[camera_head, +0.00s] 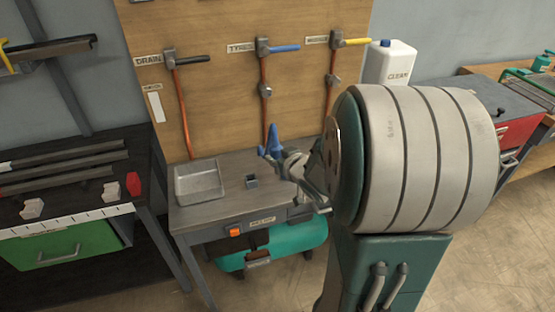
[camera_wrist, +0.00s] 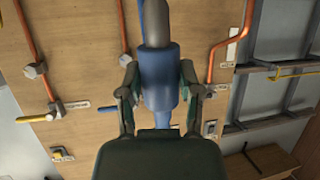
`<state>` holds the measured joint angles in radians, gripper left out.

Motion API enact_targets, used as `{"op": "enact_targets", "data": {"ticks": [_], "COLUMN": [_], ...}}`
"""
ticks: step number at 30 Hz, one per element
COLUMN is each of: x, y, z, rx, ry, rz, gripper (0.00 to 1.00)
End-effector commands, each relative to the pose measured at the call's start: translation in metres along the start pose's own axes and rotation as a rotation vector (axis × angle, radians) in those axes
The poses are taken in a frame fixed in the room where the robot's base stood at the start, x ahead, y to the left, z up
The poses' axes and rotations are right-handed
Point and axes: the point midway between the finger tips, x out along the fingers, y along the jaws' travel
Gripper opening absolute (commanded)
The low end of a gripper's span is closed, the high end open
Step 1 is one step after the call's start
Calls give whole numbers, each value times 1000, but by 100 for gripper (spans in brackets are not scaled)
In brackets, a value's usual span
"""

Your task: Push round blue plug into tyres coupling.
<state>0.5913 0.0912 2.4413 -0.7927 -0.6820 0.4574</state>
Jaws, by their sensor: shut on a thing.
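The round blue plug (camera_wrist: 160,82) is held between the two fingers of my gripper (camera_wrist: 157,76) in the wrist view. It has a blue body and a grey end pointing to the top of that picture. In the head view the plug (camera_head: 273,143) shows beside my gripper (camera_head: 285,160), above the bench and in front of the board. The tyres coupling (camera_head: 265,90) is a small metal fitting on the copper pipe below the "TYRES" label and blue lever (camera_head: 285,48). The plug appears apart from it.
The wooden board (camera_head: 220,90) carries a drain pipe with a black lever (camera_head: 193,59) and a third pipe with a yellow lever (camera_head: 357,42). A grey tray (camera_head: 200,183) and small dark block (camera_head: 252,181) sit on the bench. A white can (camera_head: 391,64) stands behind my arm.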

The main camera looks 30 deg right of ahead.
Motion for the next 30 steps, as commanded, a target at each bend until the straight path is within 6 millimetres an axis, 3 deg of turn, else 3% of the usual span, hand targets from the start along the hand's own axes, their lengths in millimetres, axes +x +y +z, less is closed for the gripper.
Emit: {"op": "enact_targets", "data": {"ticks": [30], "x": [-12], "y": [0], "z": [-29], "rx": [0], "ry": [2], "rz": [1], "gripper": [0]}}
